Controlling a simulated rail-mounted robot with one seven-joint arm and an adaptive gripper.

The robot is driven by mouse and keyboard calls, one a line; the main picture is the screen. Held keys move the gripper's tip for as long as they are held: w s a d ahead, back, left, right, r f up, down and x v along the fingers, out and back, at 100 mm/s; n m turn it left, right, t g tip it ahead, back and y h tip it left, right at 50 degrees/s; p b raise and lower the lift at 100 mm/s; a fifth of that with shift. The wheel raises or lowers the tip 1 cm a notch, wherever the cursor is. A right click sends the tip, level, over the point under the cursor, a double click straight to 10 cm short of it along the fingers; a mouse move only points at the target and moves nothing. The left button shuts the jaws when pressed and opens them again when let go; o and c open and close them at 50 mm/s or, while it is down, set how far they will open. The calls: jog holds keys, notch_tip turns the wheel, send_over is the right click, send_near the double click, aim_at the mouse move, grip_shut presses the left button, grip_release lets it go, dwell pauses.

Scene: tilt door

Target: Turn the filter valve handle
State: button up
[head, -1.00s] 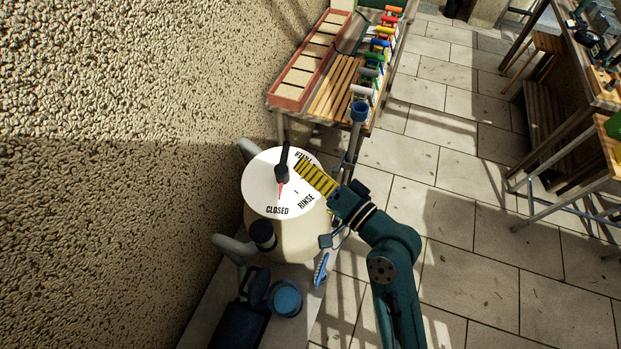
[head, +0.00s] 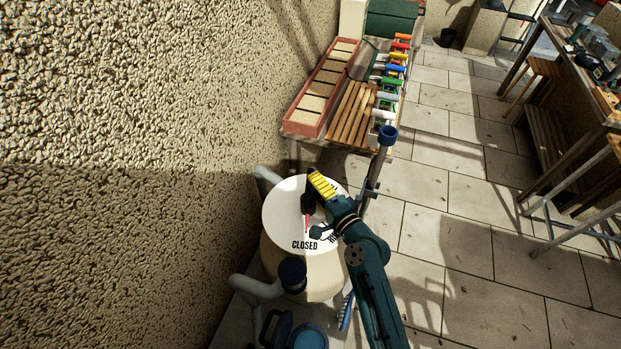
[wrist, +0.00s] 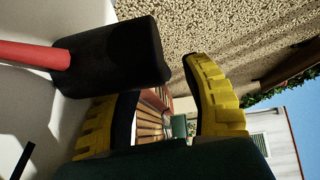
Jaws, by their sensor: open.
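The filter valve is a white round dial (head: 281,214) on top of a cream tank (head: 321,275). Its black handle (head: 308,201) has a red pointer directed at the word CLOSED. My gripper (head: 314,175) has yellow ridged fingers and is at the handle, on its right and far side in the head view. In the wrist view, the open fingers (wrist: 162,80) have a gap between them, and the black handle (wrist: 112,55) reaches to the mouth of that gap. I cannot tell whether the handle touches a finger. My gripper and arm hide the dial's right part.
A rough pebbled wall (head: 130,180) stands close on the left. A dark-capped pipe fitting (head: 292,275) is in front of the tank. A bench with a red planter box (head: 312,110) and coloured-handled tools (head: 395,68) stands behind. Paved floor on the right is open.

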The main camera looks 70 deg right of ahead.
jog(key=shift+x, duration=1.15)
jog(key=shift+a+f, duration=0.1)
grip_shut()
